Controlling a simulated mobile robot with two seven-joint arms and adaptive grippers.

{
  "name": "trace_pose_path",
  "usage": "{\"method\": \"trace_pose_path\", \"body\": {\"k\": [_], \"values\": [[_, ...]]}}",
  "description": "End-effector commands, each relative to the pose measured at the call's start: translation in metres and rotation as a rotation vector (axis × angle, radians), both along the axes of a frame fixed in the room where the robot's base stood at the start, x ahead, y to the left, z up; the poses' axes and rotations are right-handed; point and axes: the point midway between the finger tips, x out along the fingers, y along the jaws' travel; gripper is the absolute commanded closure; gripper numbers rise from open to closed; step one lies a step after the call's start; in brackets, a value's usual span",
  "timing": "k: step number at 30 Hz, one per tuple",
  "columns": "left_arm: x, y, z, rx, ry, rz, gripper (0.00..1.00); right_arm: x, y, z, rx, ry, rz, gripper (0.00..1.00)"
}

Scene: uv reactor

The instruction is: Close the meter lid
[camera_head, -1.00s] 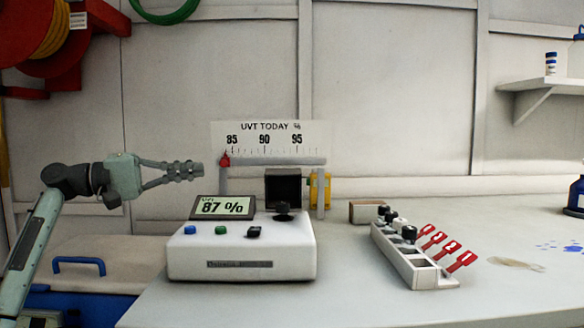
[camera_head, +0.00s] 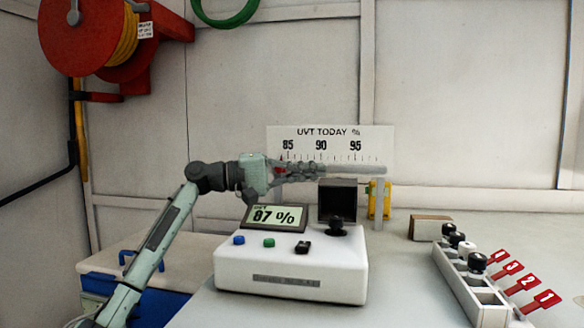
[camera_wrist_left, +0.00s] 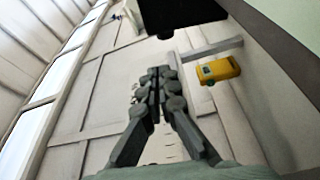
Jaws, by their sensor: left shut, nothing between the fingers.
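The white meter (camera_head: 290,276) stands on the bench, with its display reading 87 % and blue, green and black buttons. A dark square panel (camera_head: 337,186), seemingly the lid, stands upright at the meter's back right. A black knob (camera_head: 336,226) is just in front of its lower edge. My left gripper (camera_head: 312,168) is shut and empty, above the display and left of the panel, in front of the scale. In the left wrist view the shut fingertips (camera_wrist_left: 158,75) hold nothing, and a dark shape crosses the top. I cannot tell whether the gripper touches the panel. My right gripper is not in view.
A scale sign (camera_head: 330,136) and its rail are behind the meter. A yellow device (camera_head: 380,200) is right of the panel. A blue-sided chest (camera_head: 150,270) is at left.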

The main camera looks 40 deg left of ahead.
Motion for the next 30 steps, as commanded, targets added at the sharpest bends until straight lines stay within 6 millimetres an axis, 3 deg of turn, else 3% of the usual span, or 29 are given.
{"method": "trace_pose_path", "body": {"k": [9, 24, 30], "values": [[-0.029, -0.016, -0.006, 0.001, 0.001, 0.001, 1.00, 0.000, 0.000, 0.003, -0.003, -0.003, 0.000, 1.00], [-0.033, -0.018, -0.007, 0.005, -0.009, 0.001, 1.00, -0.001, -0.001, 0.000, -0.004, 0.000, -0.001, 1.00], [-0.042, -0.024, -0.008, 0.066, -0.114, -0.001, 1.00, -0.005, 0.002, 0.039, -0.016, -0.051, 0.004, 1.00]]}}
